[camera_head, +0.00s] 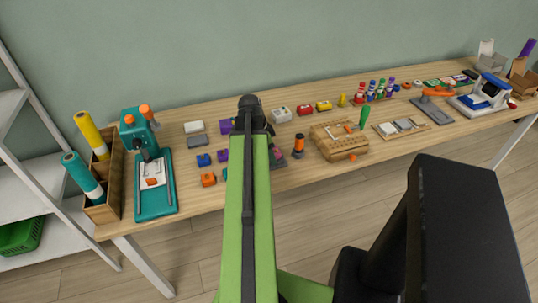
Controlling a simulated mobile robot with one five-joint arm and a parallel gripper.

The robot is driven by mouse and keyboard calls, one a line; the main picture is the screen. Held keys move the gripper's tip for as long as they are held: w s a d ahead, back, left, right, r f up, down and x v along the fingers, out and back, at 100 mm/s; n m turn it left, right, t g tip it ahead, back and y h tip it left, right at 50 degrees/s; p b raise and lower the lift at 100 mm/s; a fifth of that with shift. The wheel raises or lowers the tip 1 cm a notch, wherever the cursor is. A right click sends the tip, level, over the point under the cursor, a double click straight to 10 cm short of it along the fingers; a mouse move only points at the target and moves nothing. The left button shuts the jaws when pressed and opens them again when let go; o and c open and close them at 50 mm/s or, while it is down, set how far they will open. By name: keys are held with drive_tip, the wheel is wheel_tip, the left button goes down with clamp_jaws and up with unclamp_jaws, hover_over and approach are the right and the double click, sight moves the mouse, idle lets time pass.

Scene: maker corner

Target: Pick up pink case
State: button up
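A small pink patch (277,153) shows just right of my green arm, on or against a dark shape near the front of the table. It may be the pink case, but my arm hides most of that spot. My arm reaches up the middle of the picture to a dark joint over the table. My gripper cannot be made out clearly, as the arm covers it, so I cannot tell whether it is open or holds anything.
The long wooden table (210,221) is crowded. A teal press (155,185) stands left; purple, blue and orange pieces lie beside my arm. Right are an orange-black cylinder (298,145), a wooden box (340,141), a red case (305,109) and a yellow case (323,106).

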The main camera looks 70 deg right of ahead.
sight(274, 150)
drive_tip(key=c, duration=1.1)
drive_tip(key=shift+o, duration=0.2)
drive_tip(key=r+p, duration=0.2)
drive_tip(key=s+r+p, duration=0.1)
drive_tip(key=r+p, duration=0.2)
drive_tip(key=shift+r, duration=0.2)
drive_tip(key=s+r+p, duration=0.5)
drive_tip(key=s+p, duration=0.1)
drive_tip(key=s, duration=0.4)
drive_tip(key=shift+s+d+r, duration=0.15)
drive_tip(key=shift+s+r, duration=0.15)
drive_tip(key=shift+s, duration=0.05)
